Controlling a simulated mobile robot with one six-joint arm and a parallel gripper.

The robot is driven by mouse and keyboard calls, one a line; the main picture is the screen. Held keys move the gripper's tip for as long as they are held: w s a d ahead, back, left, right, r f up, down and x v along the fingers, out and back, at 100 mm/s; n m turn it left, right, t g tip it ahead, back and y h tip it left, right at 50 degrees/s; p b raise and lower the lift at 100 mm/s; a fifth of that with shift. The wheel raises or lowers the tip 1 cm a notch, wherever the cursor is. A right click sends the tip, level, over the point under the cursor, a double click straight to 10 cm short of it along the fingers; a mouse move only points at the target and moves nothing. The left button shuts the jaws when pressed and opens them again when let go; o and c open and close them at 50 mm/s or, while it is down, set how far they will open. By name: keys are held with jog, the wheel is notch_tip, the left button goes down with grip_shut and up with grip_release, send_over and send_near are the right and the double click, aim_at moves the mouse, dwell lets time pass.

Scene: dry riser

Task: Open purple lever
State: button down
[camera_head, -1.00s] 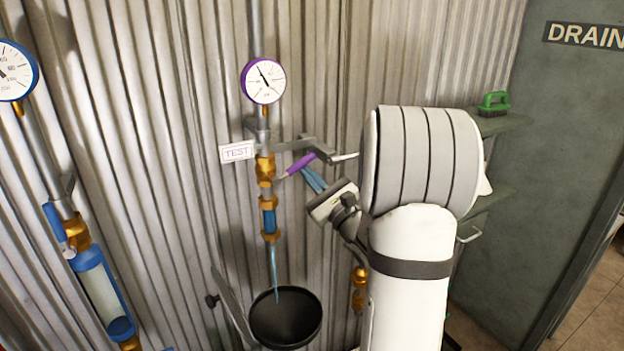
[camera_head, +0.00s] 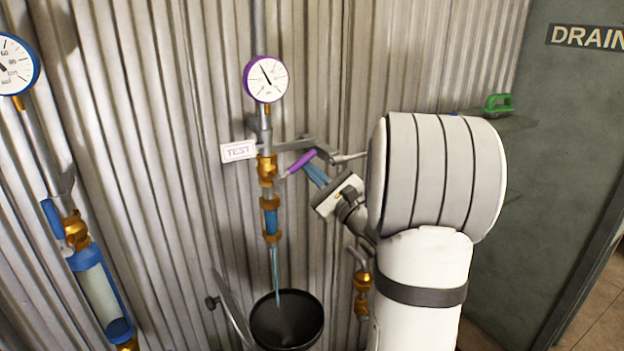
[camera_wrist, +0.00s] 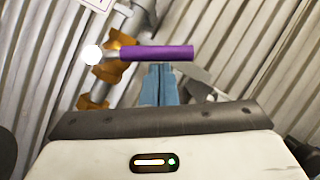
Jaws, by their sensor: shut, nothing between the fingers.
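The purple lever (camera_head: 301,162) sticks out to the right and slightly up from a brass valve (camera_head: 267,168) on the vertical pipe under a purple-rimmed gauge (camera_head: 265,79). In the wrist view the purple lever (camera_wrist: 157,53) lies level across the picture, its left end joined to the brass fitting. My gripper (camera_head: 309,168) has blue fingers, shut and empty, with their tips close to the lever's underside. In the wrist view my gripper's fingertips (camera_wrist: 159,68) sit just below the lever's middle; I cannot tell whether they touch it. Water runs from the pipe's lower end.
A black bucket (camera_head: 286,319) is below the pipe outlet. A TEST sign (camera_head: 238,151) is left of the valve. A grey bracket (camera_head: 318,146) juts out just above the lever. A second pipe with a blue-framed sight glass (camera_head: 101,294) is at left. A shelf with a green brush (camera_head: 498,105) is at right.

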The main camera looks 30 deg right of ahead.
jog(key=r+n+b, duration=0.1)
jog(key=n+b, duration=0.1)
jog(key=n+g+y+b, duration=0.1)
jog(key=n+b, duration=0.1)
jog(key=a+r+n+g+y+b, duration=0.1)
jog(key=n+b, duration=0.1)
jog(key=shift+r, duration=0.3)
jog(key=shift+a+r+n+g+b, duration=0.55)
jog(key=shift+r+n+b, duration=0.1)
jog(key=shift+n+b, duration=0.45)
jog(key=shift+a+r+n+g+b, duration=0.45)
jog(key=shift+r+n+g+b, duration=0.15)
jog(key=shift+n+b, duration=0.5)
